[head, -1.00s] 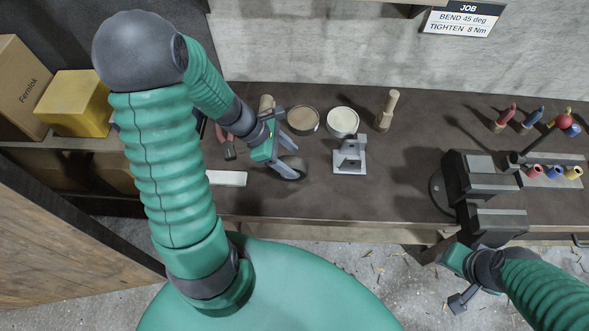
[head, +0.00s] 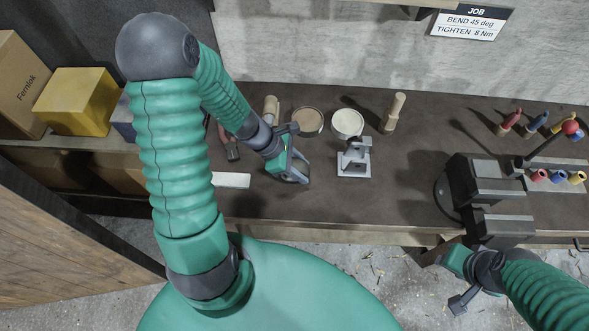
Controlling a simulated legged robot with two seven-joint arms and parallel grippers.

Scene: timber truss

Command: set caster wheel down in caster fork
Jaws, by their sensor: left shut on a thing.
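The caster fork (head: 353,165) stands upright on its pale base plate on the bench, right of my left gripper. Its upper part looks dark; I cannot tell whether that is shadow. My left gripper (head: 297,173) is over the bench to the left of the fork, apart from it, shut on the caster wheel. The dark wheel (head: 294,180) is largely hidden by the fingers. My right gripper (head: 456,280) is low at the right, in front of the bench edge; its jaw opening is not clear.
Two round tins (head: 347,122) and a wooden-handled tool (head: 393,112) stand behind the fork. A dark vise (head: 480,185) stands to the right. A white block (head: 231,180) lies left of my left gripper. The bench in front of the fork is clear.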

